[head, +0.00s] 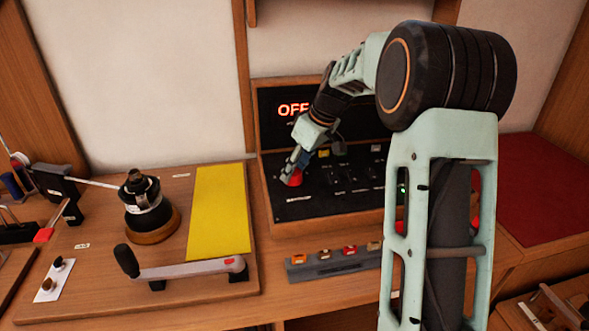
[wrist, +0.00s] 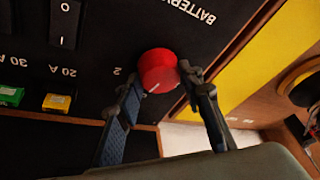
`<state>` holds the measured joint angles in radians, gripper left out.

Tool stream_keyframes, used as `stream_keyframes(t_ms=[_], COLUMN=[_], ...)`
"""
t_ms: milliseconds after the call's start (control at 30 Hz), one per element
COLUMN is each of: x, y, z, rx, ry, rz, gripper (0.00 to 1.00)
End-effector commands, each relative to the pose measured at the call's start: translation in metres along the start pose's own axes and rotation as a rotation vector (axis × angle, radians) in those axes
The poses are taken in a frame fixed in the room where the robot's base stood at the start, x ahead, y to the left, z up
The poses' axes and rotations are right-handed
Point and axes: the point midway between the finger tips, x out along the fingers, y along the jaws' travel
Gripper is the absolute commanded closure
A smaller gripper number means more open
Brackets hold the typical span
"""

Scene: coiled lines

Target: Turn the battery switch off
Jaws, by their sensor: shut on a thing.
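The battery switch is a round red knob (head: 294,178) on the lower left of the black panel (head: 320,203). In the wrist view the knob (wrist: 157,68) shows a white pointer line, and upside-down "BATTERY" lettering (wrist: 190,8) and a "2" mark are beside it. My gripper (head: 297,164) reaches down to the panel from above. In the wrist view my gripper (wrist: 163,80) has one finger on each side of the knob and is shut on it. The fingers partly hide the panel around the knob. A lit orange "OFF" sign (head: 293,109) shows on the upright display.
A yellow sheet (head: 219,212), a winch (head: 148,208) and a grey crank handle (head: 190,270) are to the left. A grey rack with several coloured fuses (head: 335,262) lies in front of the panel. Black rocker switches (wrist: 64,24) and fuses sit near the knob.

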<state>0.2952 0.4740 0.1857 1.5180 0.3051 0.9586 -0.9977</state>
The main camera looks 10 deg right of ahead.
Motion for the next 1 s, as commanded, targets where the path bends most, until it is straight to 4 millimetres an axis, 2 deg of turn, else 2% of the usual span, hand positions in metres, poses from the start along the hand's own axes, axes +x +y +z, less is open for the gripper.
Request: stream_keyframes(t_ms=[400,1000], x=[-0.0008,0.0001], y=[0.0015,0.0017], z=[-0.0004,-0.0004], rx=[-0.203,-0.243], ry=[-0.014,-0.017], rz=[-0.084,-0.099], gripper=[0.90,0.90])
